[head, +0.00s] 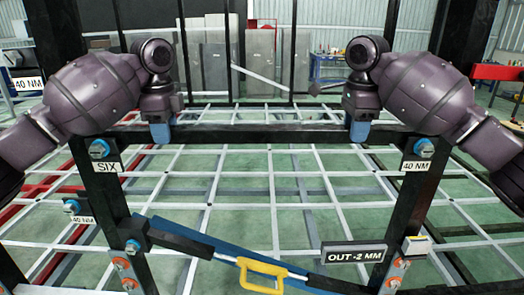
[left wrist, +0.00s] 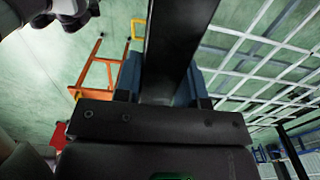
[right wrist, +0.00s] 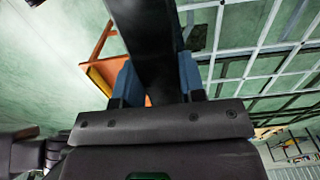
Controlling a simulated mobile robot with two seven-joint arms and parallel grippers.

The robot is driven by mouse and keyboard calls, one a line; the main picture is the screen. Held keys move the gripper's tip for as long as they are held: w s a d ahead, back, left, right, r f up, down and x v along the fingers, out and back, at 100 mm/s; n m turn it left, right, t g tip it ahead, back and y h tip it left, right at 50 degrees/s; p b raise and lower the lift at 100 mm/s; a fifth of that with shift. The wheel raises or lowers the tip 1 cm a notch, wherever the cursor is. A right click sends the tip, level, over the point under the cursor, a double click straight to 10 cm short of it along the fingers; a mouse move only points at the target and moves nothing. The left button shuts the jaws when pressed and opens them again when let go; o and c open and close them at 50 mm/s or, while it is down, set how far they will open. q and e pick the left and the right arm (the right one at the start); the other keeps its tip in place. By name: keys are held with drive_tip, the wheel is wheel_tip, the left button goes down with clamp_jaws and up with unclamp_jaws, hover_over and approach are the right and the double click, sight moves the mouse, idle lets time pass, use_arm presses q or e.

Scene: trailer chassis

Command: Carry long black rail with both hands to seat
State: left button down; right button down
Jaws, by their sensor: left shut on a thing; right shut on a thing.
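The long black rail (head: 260,132) lies level across the head view. My left gripper (head: 160,132) is shut on its left part and my right gripper (head: 360,131) on its right part, both from above. In the left wrist view the rail (left wrist: 178,45) is between blue finger pads; in the right wrist view the rail (right wrist: 148,45) is gripped likewise. The rail's ends appear at the tops of a left black post (head: 107,200) and a right black post (head: 412,200), near blue bolts (head: 99,149) (head: 424,147). I cannot tell whether rail and posts touch.
A white grid frame (head: 207,205) spreads over the green floor behind the posts. Below are a yellow handle (head: 262,267) on a bar and an "OUT -2 MM" sign (head: 354,254). Open space lies between the posts.

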use_arm(q)
drive_tip(key=shift+f+b, duration=0.4)
drive_tip(key=shift+f, duration=0.2)
use_arm(e)
drive_tip(key=shift+f, duration=0.6)
use_arm(q)
drive_tip(key=c, duration=1.1)
unclamp_jaws()
use_arm(e)
drive_tip(key=c, duration=1.1)
unclamp_jaws()
use_arm(q)
drive_tip(key=o, duration=0.4)
use_arm(e)
drive_tip(key=o, duration=0.4)
use_arm(q)
wheel_tip(320, 180, up, 12)
use_arm(e)
wheel_tip(320, 180, up, 12)
use_arm(q)
drive_tip(key=shift+s, duration=0.2)
use_arm(e)
drive_tip(key=shift+s, duration=0.15)
